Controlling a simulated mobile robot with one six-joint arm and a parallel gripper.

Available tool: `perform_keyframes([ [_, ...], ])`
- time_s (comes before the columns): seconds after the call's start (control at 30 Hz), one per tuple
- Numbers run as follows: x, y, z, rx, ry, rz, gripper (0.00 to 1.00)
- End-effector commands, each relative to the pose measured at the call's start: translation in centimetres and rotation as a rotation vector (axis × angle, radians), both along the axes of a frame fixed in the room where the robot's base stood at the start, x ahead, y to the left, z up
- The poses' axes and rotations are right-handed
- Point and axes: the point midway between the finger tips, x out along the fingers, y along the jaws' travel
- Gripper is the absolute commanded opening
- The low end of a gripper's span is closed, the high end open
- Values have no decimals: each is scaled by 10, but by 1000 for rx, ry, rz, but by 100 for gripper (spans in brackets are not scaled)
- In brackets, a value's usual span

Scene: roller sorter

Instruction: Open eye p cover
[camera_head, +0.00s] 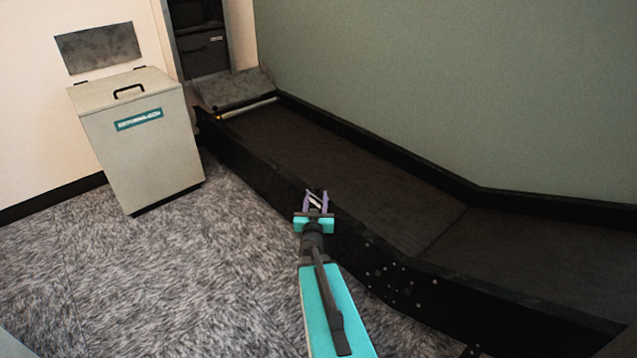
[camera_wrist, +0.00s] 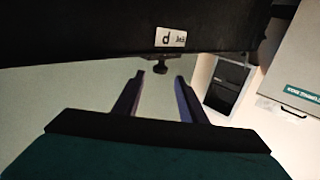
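In the wrist view, a white label (camera_wrist: 171,37) with a large letter that looks like a p and small unclear text sits on a black panel (camera_wrist: 100,34). A small black knob (camera_wrist: 160,68) sticks out at the panel's edge beside the label. I cannot tell which part is the cover. My gripper (camera_wrist: 161,75) is open and empty, with its two purple fingertips on either side of the knob in the picture; touching is not visible. In the head view, my gripper (camera_head: 317,193) is at the near black wall of the long trough (camera_head: 330,148).
A grey lidded bin (camera_head: 150,160) with a black handle stands at the left. A dark cabinet opening (camera_head: 203,45) is behind the trough's far end. A tilted grey plate (camera_head: 235,88) lies there. Carpet (camera_head: 180,280) at the lower left is clear.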

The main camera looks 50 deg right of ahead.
Motion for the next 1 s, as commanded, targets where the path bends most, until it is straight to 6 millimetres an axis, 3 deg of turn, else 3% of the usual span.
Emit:
perform_keyframes([
  [0.7, 52, -59, -1, -1, -1, 1, 38],
  [1.0, 66, -75, 0, -1, -1, 1, 38],
])
